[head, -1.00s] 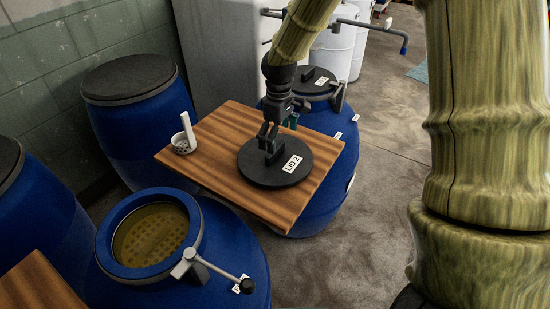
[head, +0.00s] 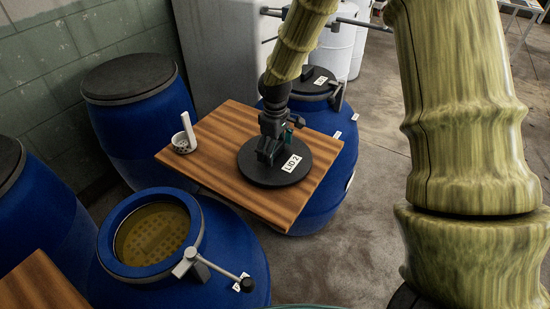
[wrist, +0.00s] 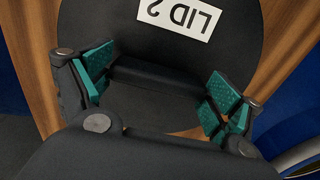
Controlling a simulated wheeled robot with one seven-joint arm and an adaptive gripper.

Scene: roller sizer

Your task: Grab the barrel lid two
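Barrel lid two (head: 258,178) is a round black disc with a white "LID 2" label and a raised block handle. It lies flat on a wooden board (head: 215,140). My gripper (head: 266,155) is down at the lid's handle in the head view. In the wrist view, my gripper (wrist: 158,92) is open, its green-padded fingers apart. In the head view my gripper hides much of the handle.
An open blue barrel (head: 225,235) with a clamp lever stands in front. A white perforated cup (head: 182,146) with a white stick is on the board's left. A lidded barrel (head: 338,120) stands behind the board, and another (head: 140,130) stands at left.

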